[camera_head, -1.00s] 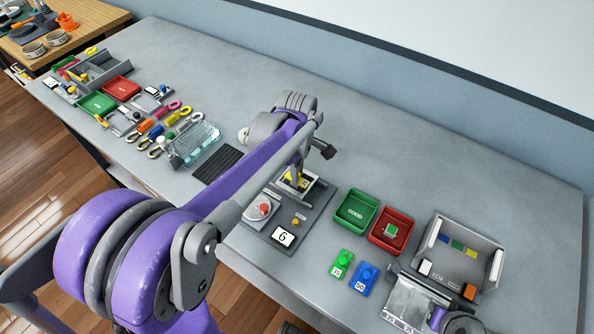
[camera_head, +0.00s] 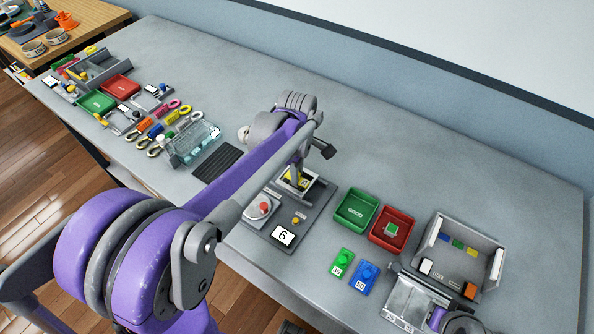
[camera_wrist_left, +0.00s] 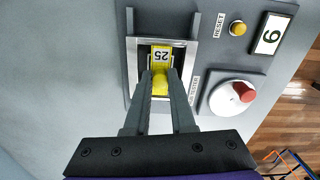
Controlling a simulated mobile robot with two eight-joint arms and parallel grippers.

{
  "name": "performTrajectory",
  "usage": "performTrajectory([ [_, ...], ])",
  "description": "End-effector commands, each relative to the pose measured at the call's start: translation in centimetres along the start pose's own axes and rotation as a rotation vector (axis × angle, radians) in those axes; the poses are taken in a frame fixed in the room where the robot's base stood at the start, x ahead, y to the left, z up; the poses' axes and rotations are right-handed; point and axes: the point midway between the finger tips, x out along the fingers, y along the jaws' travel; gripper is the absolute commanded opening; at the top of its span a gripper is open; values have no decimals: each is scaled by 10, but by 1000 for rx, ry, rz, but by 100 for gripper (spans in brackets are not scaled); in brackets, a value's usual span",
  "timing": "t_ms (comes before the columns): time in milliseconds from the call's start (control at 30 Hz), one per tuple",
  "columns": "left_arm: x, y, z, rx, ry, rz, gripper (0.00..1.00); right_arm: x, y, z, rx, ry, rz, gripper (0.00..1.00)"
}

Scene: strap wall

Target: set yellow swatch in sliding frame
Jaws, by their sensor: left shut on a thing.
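The yellow swatch (camera_wrist_left: 160,58), marked 25, shows in the left wrist view inside the opening of the metal sliding frame (camera_wrist_left: 133,72). My left gripper (camera_wrist_left: 160,84) is shut on the swatch's yellow grip, with one finger on each side. In the head view the yellow swatch (camera_head: 302,182) shows under my left gripper (camera_head: 296,180), over the frame (camera_head: 318,187) on the grey station. I cannot tell whether the swatch rests on the frame's floor. My right gripper is not clearly in view.
The station has a red knob (camera_head: 264,207), a yellow reset button (camera_head: 296,220) and a display (camera_head: 283,235) reading 6. To its right are a green GOOD tray (camera_head: 340,222), a red tray (camera_head: 375,240), and green and blue swatches marked 35 and 50. Bare table lies behind.

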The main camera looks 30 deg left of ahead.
Motion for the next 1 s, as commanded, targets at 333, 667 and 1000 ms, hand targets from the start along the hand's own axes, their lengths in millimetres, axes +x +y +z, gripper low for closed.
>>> performTrajectory([
  [333, 0, 0, 0, 0, 0, 0, 58, 0, 0, 0, 0, 0, 0, 10],
  [667, 0, -1, 0, 0, 0, -2, 62, 0, 0, 0, 0, 0, 0, 10],
  [1000, -13, 0, 0, 0, 0, -1, 73, -8, 0, -7, 0, 5, 0, 10],
])
